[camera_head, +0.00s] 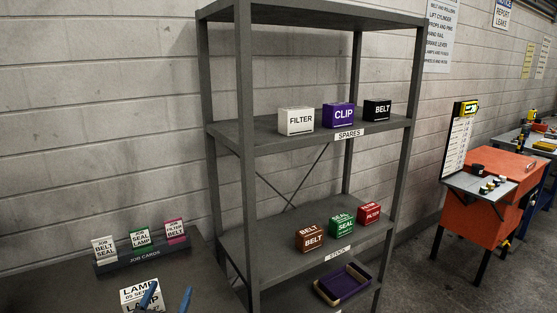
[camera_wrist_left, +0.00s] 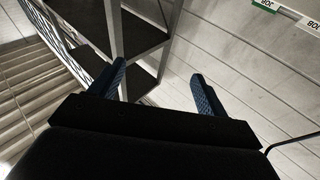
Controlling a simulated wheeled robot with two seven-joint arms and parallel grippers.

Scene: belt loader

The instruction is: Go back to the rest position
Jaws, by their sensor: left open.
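My left gripper (camera_head: 167,298) shows at the bottom left of the head view, its two blue fingers apart with nothing between them. In the left wrist view its fingers (camera_wrist_left: 160,88) are also spread and empty, with the shelf and wall behind. In the head view one finger overlaps a white LAMP box (camera_head: 129,297) on the dark table; I cannot tell whether they touch. My right gripper is in neither view.
A grey shelf rack (camera_head: 245,170) stands centre. Its upper shelf holds FILTER (camera_head: 296,121), CLIP (camera_head: 339,116) and BELT (camera_head: 377,110) boxes; more boxes and a purple tray (camera_head: 343,284) are below. Job cards stand in a holder (camera_head: 143,259). An orange cabinet (camera_head: 490,205) is right.

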